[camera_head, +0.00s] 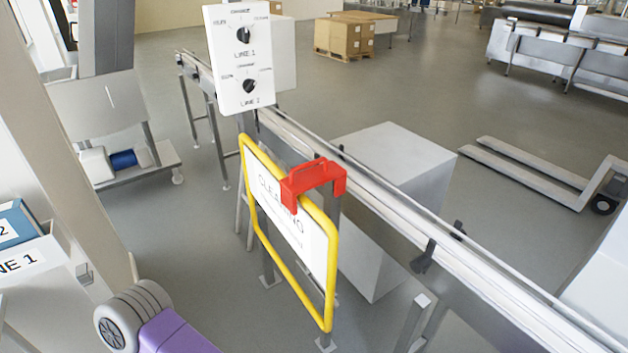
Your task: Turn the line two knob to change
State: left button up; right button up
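A purple and grey arm link of mine shows at the bottom left, well below the panel. Neither of my grippers shows, and nothing touches the knobs.
A conveyor (400,215) runs from behind the panel to the lower right. A yellow-framed CLEANING sign (299,238) with a red bracket (314,182) hangs at its near side. A blue binder (14,226) lies in a holder at left. Floor between sign and left post is clear.

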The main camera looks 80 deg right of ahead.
aim_at(249, 84)
jog(key=z, duration=2.5)
jog(key=k, duration=0.6)
jog(key=u, duration=0.45)
jog(key=i, duration=1.2)
jog(key=u, duration=0.3)
